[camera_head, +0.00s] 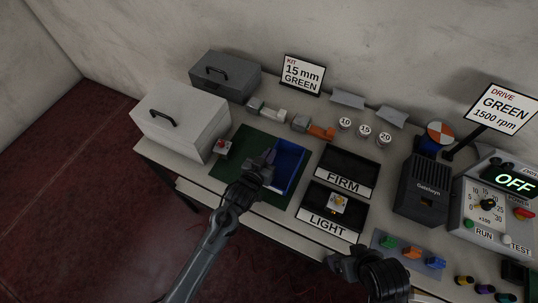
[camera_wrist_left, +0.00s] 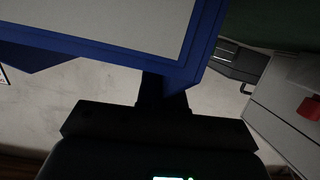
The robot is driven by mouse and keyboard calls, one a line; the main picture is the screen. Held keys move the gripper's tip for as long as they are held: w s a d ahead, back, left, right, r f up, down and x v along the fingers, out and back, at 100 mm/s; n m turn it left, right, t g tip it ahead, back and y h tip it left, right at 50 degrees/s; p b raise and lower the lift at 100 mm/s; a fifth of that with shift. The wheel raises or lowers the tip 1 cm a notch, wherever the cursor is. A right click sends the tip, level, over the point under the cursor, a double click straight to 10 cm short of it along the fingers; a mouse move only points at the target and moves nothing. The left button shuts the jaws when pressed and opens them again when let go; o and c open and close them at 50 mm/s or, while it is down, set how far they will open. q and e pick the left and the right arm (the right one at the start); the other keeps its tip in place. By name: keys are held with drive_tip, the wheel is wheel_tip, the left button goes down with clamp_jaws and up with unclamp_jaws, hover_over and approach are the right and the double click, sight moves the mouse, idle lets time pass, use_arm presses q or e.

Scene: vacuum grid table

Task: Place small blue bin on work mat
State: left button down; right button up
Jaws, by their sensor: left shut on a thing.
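The small blue bin (camera_head: 292,160) is at the right part of the green work mat (camera_head: 238,143) in the head view. My left gripper (camera_head: 266,172) is shut on the bin's left side. In the left wrist view the blue bin (camera_wrist_left: 205,45) fills the upper left, with its blue edge around a pale grey face. The left gripper (camera_wrist_left: 163,95) meets that edge there. I cannot tell whether the bin rests on the mat or is held just above it. My right gripper (camera_head: 338,265) is low in the head view, and its jaws are unclear.
A white toolbox (camera_head: 180,118) and a red button box (camera_head: 222,148) stand left of the bin. A dark toolbox (camera_head: 225,73) is behind. The FIRM tray (camera_head: 346,168) and LIGHT tray (camera_head: 330,225) lie close on the right. Coloured blocks (camera_head: 411,254) sit near the right gripper.

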use_arm(q)
drive_tip(key=shift+f, duration=0.15)
drive_tip(key=c, duration=1.3)
unclamp_jaws()
